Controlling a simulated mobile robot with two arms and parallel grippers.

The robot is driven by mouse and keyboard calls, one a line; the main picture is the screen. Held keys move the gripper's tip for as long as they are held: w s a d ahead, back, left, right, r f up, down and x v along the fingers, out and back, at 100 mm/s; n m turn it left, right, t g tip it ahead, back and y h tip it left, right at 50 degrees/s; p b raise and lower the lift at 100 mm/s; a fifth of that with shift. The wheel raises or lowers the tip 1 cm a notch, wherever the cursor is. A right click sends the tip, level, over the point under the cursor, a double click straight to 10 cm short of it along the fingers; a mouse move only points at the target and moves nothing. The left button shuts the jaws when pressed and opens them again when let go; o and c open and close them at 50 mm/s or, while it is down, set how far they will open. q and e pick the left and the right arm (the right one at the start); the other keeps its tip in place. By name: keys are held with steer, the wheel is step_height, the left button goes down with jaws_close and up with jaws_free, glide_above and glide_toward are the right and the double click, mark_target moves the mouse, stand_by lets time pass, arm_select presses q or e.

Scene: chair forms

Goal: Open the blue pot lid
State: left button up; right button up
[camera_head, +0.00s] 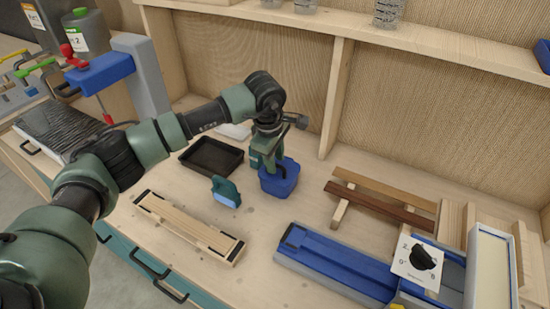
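The blue pot (279,183) stands on the wooden workbench near its middle. Its top is partly hidden behind my gripper, so I cannot tell where the lid ends and the pot begins. My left gripper (268,164) comes down from above at the pot's upper left edge. It overlaps the pot in the view, and I cannot tell whether it touches it. The fingers are too small and too covered to show whether they are open or shut. My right gripper is not in view.
A teal-blue block (226,191) stands left of the pot, with a black tray (211,156) behind it. A wooden bar piece (188,228) lies in front. A long blue fixture (335,261) and wooden strips (380,202) lie to the right. A shelf post (336,98) rises behind.

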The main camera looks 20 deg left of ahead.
arm_select(q)
jaws_close()
stand_by(1.3)
